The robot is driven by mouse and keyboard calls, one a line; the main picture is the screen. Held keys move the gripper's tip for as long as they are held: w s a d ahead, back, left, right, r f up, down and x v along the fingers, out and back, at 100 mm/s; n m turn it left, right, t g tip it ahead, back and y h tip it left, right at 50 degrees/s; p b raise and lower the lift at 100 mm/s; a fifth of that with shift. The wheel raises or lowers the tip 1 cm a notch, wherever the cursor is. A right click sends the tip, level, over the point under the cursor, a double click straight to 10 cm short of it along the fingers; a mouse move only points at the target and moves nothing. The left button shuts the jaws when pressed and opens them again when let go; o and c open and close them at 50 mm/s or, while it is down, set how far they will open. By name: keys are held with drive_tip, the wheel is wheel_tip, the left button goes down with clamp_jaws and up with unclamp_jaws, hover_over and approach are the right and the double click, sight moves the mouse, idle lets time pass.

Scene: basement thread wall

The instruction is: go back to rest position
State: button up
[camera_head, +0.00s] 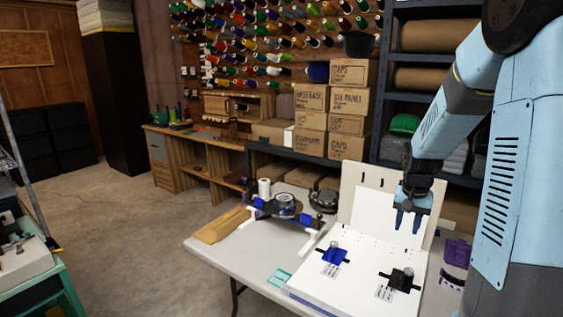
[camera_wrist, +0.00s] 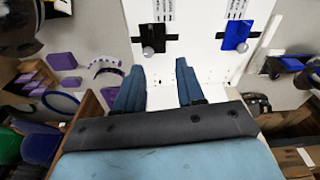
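My gripper (camera_head: 410,219) hangs from my light-blue arm above the white board (camera_head: 320,290) on the grey table, in front of the upright white panel. In the wrist view my gripper (camera_wrist: 160,85) has its two blue fingers spread apart with nothing between them. On the board sit a blue clamp-like piece (camera_head: 333,256) and a black one (camera_head: 401,279), each with a silver knob. They also show in the wrist view, the black one (camera_wrist: 152,40) and the blue one (camera_wrist: 236,34), apart from the fingers.
A cap-holding frame (camera_head: 285,207) with blue clips stands on the table (camera_head: 222,243) left of the board. Purple parts (camera_head: 456,252) lie at the right. Cardboard boxes (camera_head: 348,103) and a shelf (camera_head: 425,60) stand behind. Open floor (camera_head: 110,220) lies at the left.

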drive_tip(key=s+a+r+n+t, duration=0.2)
drive_tip(key=s+a+r, duration=0.6)
drive_tip(key=r, duration=0.4)
drive_tip(key=s+a+r+n+t, duration=0.1)
drive_tip(key=s+a+r, duration=0.1)
drive_tip(key=s, duration=0.6)
drive_tip(key=s+a+r+n+t, duration=0.1)
drive_tip(key=s+a+r+n, duration=0.1)
drive_tip(key=s+r, duration=0.2)
drive_tip(key=s, duration=0.3)
drive_tip(key=shift+s+a+t+y, duration=0.3)
drive_tip(key=shift+s, duration=0.1)
drive_tip(key=shift+o, duration=0.4)
drive_tip(key=shift+a, duration=0.1)
idle(0.4)
